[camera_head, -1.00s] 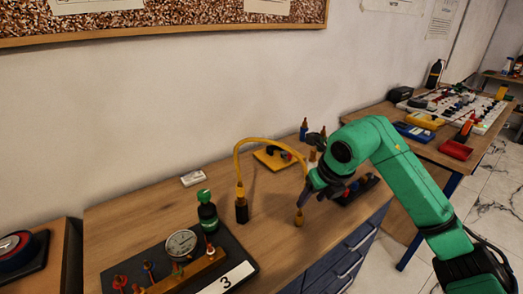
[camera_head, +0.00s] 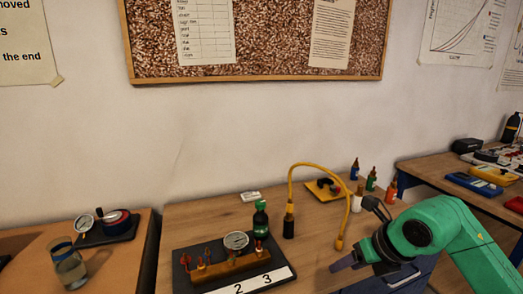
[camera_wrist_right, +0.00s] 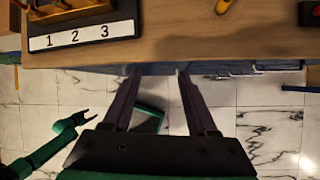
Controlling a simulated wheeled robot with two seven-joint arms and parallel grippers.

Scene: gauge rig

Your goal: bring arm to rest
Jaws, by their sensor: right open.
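My right gripper (camera_head: 347,263) is open and empty at the front edge of the workbench (camera_head: 200,215).
Several small coloured bottles (camera_head: 371,180) and a yellow pad (camera_head: 323,190) are behind my right arm.

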